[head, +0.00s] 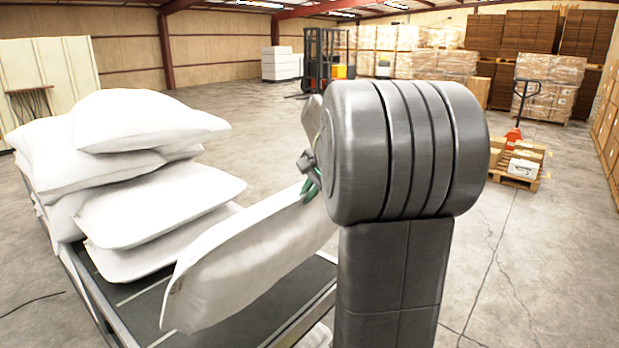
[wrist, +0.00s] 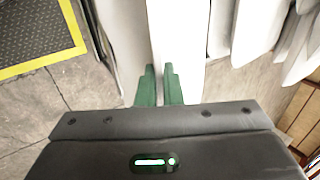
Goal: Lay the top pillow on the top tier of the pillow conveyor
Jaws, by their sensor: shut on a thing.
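A white pillow (head: 255,262) hangs tilted from my gripper (head: 311,186), its lower left end over the dark belt (head: 150,312) of the conveyor. In the wrist view the two green fingers of my gripper (wrist: 160,88) are close together on the white cloth of the held pillow (wrist: 175,35). In the head view my own arm hides most of the gripper and the pillow's right end. I cannot tell whether the pillow touches the belt. Several other white pillows lie in a pile (head: 150,122) on the left part of the conveyor.
The belt between the pile and the held pillow is partly bare. A yellow-edged dark mat (wrist: 35,30) lies on the floor in the wrist view. A forklift (head: 325,60), a pallet jack (head: 518,105) and stacked boxes (head: 550,75) stand far back. Open concrete floor lies between.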

